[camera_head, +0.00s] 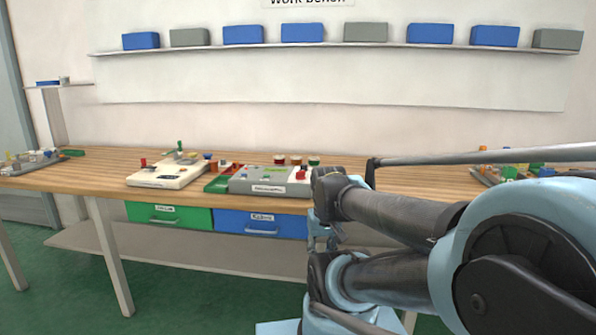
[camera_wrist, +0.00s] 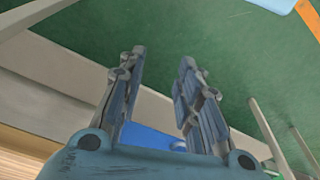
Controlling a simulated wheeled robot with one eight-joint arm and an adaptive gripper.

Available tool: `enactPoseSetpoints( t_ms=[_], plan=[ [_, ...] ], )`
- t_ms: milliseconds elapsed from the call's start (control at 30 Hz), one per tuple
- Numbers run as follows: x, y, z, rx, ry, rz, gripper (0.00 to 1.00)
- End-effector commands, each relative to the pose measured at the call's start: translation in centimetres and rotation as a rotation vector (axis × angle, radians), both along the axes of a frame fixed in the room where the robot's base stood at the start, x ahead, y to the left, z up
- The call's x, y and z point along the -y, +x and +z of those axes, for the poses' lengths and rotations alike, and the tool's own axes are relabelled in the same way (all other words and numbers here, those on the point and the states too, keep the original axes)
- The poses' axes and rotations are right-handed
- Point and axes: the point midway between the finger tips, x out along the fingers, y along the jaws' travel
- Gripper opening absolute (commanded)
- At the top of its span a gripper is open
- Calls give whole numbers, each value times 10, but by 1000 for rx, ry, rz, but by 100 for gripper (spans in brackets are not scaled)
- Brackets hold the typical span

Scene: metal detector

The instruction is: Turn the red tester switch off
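A grey labelled device (camera_head: 270,179) stands on the wooden work bench in the head view, with a red part (camera_head: 302,175) at its right end beside my arm. A beige box (camera_head: 168,173) to its left carries a small upright red lever (camera_head: 143,162). Which red part is the tester switch, and its position, I cannot tell. My gripper (camera_wrist: 163,58) is open and empty in the wrist view, its two fingers apart over the green floor. It is below and in front of the bench top, apart from both devices. My arm hides part of the bench.
Green (camera_head: 168,215) and blue (camera_head: 258,223) drawers hang under the bench top (camera_head: 100,165). A green-and-red tray (camera_head: 217,183) sits between the devices. Cluttered trays stand at both bench ends. A wall shelf (camera_head: 300,46) holds blue and grey boxes. A lower shelf (camera_head: 200,257) runs beneath.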

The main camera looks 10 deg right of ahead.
Motion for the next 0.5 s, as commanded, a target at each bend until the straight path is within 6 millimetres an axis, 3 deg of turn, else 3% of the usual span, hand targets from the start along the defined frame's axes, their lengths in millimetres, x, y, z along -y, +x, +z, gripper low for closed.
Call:
enactPoseSetpoints(
  t_ms=[133,267,500],
  plan=[
    [0,-6,8,10,2,-8,32],
    [0,7,30,2,10,-55,32],
    [0,61,105,-31,42,-248,32]
  ],
)
